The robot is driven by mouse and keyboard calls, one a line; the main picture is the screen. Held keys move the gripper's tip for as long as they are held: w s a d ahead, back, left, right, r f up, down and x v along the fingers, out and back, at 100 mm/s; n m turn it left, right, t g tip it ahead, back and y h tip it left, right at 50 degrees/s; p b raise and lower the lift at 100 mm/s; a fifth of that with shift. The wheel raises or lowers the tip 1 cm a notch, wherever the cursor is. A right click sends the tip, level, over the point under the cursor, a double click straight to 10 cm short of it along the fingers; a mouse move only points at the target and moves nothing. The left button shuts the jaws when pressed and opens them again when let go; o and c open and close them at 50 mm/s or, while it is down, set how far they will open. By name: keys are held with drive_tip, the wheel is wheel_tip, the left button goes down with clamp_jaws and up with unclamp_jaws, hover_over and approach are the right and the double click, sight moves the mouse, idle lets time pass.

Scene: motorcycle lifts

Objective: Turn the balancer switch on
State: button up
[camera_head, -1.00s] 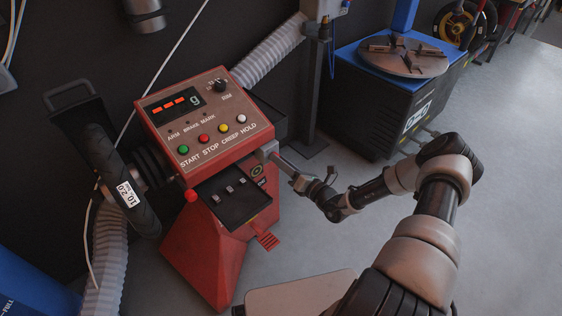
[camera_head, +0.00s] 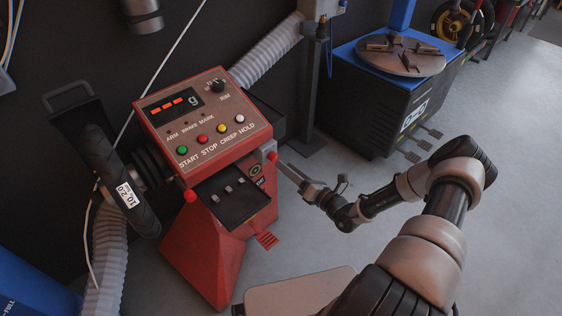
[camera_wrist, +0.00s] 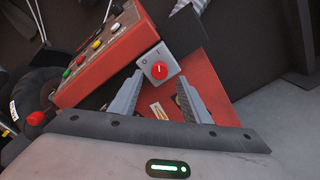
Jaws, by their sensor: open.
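The red wheel balancer (camera_head: 216,245) stands at the left centre in the head view, its panel (camera_head: 205,110) showing lit red dashes. Its switch (camera_wrist: 158,68) is a red rotary knob on a small grey box on the side of the red housing, between marks O and I, in the wrist view. The knob's pointer looks turned towards the I mark. In the head view the switch (camera_head: 271,156) shows as a small red spot at the panel's right lower corner. My gripper (camera_wrist: 158,92) is open and empty, with its two fingers apart below the switch box, not visibly touching it.
A tyre changer (camera_head: 385,90) with a round turntable stands at the back right. A tyre (camera_head: 118,178) is mounted on the balancer's left. Grey hose (camera_head: 268,52) runs behind. Grey floor (camera_head: 480,230) is clear at the right.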

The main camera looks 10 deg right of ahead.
drive_tip(key=p+v, duration=0.1)
drive_tip(key=v, duration=1.1)
drive_tip(key=shift+s+d, duration=0.15)
drive_tip(key=shift+s, duration=0.2)
